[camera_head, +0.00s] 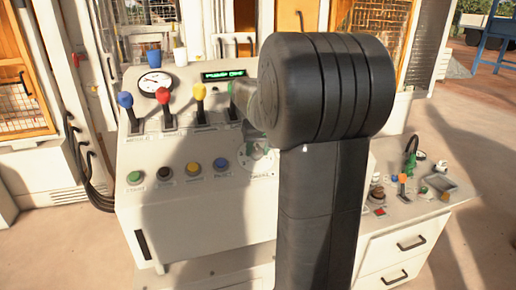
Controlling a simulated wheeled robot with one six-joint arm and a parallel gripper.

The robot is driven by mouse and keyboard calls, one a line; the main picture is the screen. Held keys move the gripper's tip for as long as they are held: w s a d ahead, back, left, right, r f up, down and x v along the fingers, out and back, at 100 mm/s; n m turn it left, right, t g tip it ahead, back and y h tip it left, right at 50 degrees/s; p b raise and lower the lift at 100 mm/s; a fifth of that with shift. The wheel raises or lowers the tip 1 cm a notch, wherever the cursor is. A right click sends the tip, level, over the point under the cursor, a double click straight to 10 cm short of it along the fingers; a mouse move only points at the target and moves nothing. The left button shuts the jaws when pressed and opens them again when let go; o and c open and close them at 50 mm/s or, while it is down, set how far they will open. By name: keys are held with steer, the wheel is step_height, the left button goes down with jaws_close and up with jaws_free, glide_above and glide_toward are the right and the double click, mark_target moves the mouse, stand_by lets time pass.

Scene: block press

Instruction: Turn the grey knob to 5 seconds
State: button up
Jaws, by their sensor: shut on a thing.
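The grey knob (258,155) sits on a round marked dial at the lower right of the white control panel, right of a row of coloured buttons. My gripper (261,147) is at the knob and shut on it. The black arm in front hides most of the gripper and part of the dial. I cannot read the seconds marks or where the knob points. A display (223,74) with green lettering is at the top of the panel; its text is too small to read surely.
Levers with blue (125,99), red (167,81) and yellow (199,92) knobs stand left of the arm, near a round gauge (154,84). Below are green, yellow and blue buttons (221,165). A side cabinet (408,240) with small items stands at right.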

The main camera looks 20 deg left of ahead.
steer(key=m, duration=0.5)
steer(key=shift+m, duration=0.7)
steer(key=o, duration=1)
steer(key=v, duration=0.7)
steer(key=b+v, duration=0.1)
steer(key=v, duration=0.5)
steer(key=shift+s+d+r, duration=0.25)
steer(key=shift+s, duration=0.1)
steer(key=shift+f, duration=0.15)
steer(key=x, duration=0.6)
steer(key=p+x, duration=0.1)
steer(key=x, duration=0.6)
steer(key=shift+w+a+f, duration=0.15)
steer(key=shift+w+a, duration=0.1)
steer(key=shift+w, duration=0.05)
